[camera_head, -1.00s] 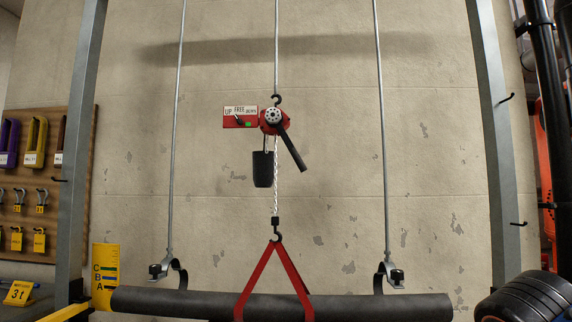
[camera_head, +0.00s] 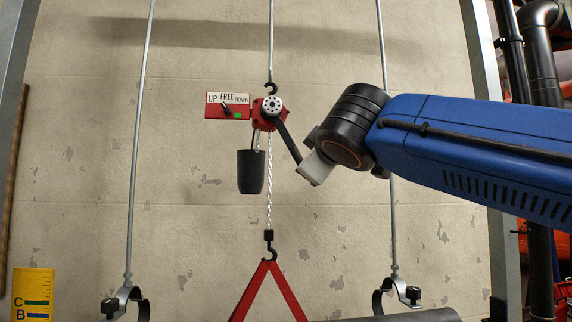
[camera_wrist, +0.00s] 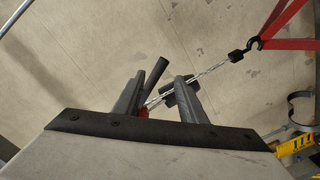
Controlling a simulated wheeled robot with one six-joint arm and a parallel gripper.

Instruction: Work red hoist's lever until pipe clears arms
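The red hoist (camera_head: 266,117) hangs on a middle rod in the head view. Its dark lever (camera_head: 289,143) slants down to the right. My gripper (camera_head: 313,168) is at the lever's lower end; its fingers are hard to make out there. In the wrist view my gripper (camera_wrist: 159,80) is open, with the lever (camera_wrist: 156,74) showing between the fingers, nearer the left one. Contact cannot be told. A chain runs down to a hook and red sling (camera_head: 287,290). The pipe (camera_head: 435,316) shows only at the bottom edge, near the right hooked arm (camera_head: 396,292). The left hooked arm (camera_head: 125,300) is at lower left.
A red UP/FREE/DOWN selector plate (camera_head: 228,105) with a green mark sits left of the hoist; its pointer leans toward UP. A black chain container (camera_head: 251,172) hangs below the hoist. A yellow letter gauge (camera_head: 33,294) is at lower left. Thin rods hang on both sides.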

